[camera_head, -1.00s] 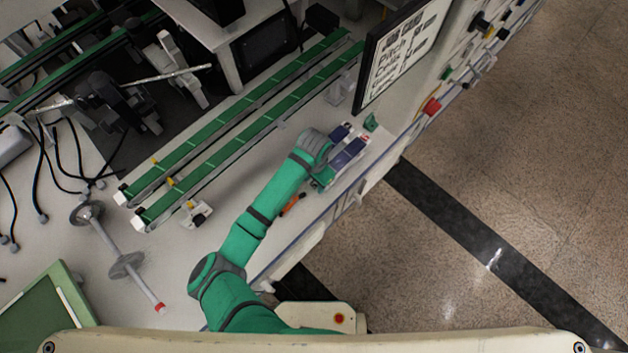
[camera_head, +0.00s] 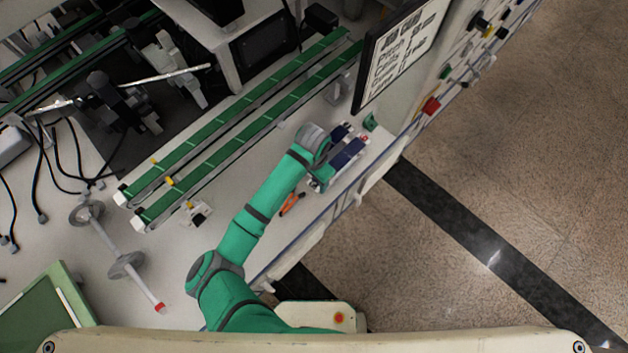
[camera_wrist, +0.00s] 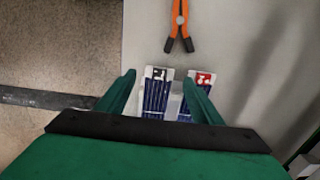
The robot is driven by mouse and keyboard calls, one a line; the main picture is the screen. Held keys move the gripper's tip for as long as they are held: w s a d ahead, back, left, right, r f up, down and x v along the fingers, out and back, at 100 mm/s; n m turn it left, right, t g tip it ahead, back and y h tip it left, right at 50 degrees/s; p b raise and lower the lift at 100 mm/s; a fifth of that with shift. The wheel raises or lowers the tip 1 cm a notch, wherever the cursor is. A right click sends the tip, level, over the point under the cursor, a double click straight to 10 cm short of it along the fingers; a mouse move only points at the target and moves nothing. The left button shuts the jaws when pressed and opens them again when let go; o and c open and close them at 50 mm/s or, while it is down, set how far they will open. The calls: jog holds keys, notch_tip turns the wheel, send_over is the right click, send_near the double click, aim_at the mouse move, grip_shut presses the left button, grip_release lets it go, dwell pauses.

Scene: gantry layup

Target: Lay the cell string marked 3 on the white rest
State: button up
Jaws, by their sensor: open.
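In the wrist view my gripper (camera_wrist: 160,80) is open, its two green fingers pointing toward two dark blue cell strings. The cell string with a black-and-white label (camera_wrist: 155,100) lies between the fingers, apart from them as far as I see. The cell string with a red label (camera_wrist: 203,78) lies beside it, partly hidden behind the right finger. I cannot read a 3 on either label. In the head view a blue string (camera_head: 348,153) shows beyond my wrist, with another blue patch (camera_head: 340,132) behind it. I cannot make out the white rest for sure.
Orange pliers (camera_wrist: 180,20) lie on the white bench near the strings and also show in the head view (camera_head: 291,204). Two green conveyor rails (camera_head: 240,125) run left of my arm. A screen (camera_head: 400,50) stands behind. A small green block (camera_head: 370,122) stands near the strings.

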notch_tip(320, 180, up, 10)
dwell(0.4)
dwell(0.4)
